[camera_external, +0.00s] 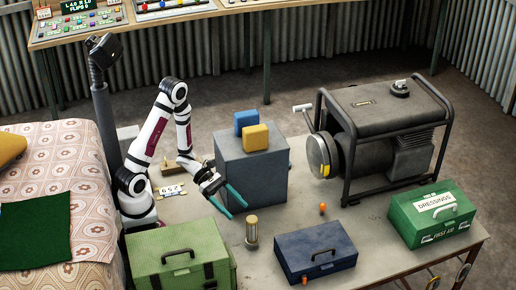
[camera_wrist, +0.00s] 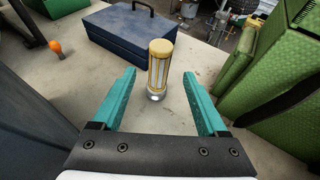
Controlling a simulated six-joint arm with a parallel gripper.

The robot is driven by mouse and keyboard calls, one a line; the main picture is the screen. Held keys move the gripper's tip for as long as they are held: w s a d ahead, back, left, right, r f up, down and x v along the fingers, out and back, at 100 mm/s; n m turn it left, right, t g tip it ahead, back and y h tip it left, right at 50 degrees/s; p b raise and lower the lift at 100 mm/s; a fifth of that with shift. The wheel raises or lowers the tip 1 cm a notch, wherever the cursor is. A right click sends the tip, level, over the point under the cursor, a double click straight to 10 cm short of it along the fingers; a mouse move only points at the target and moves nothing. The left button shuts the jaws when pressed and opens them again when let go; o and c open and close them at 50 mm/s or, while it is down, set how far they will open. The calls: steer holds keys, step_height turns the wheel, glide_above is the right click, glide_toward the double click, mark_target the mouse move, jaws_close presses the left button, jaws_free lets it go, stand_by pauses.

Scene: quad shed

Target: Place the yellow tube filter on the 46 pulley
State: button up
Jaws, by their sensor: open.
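In the wrist view the filter (camera_wrist: 158,68) stands ahead of my gripper, centred between the teal fingers, with gaps on both sides. My gripper (camera_external: 238,211) is open and empty, tilted down just behind the filter. Round discs (camera_external: 463,272) hang along the table's front right edge and may be pulleys. I cannot read a 46 on any of them.
A blue toolbox (camera_external: 316,252) and a green case (camera_external: 178,258) flank the filter. A grey block (camera_external: 250,175) bearing blue and yellow pieces stands behind. A generator (camera_external: 385,140) and a green first aid box (camera_external: 432,213) are at right. Small orange knobs (camera_external: 322,208) stand on the table.

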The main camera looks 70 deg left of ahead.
steer(key=s+d+r+m+g+y, duration=0.1)
steer(key=s+d+r+m+g, duration=0.1)
steer(key=s+r+m+g, duration=0.45)
steer(key=s+d+r+m+g+y, duration=0.1)
steer(key=s+d+m+g+y, duration=0.15)
steer(key=s+m, duration=0.65)
steer(key=s+a+r+m+t+y, duration=0.1)
steer(key=a+m+y, duration=0.4)
steer(key=a+m, duration=0.1)
steer(key=s+a+r+m+y, duration=0.1)
steer(key=a+r+m+y, duration=0.1)
steer(key=a+m+y, duration=0.3)
steer(key=a+m, duration=0.2)
steer(key=m, duration=0.1)
steer(key=shift+a+r+t, duration=0.15)
steer(key=shift+r+t, duration=0.1)
steer(key=shift+t, duration=0.15)
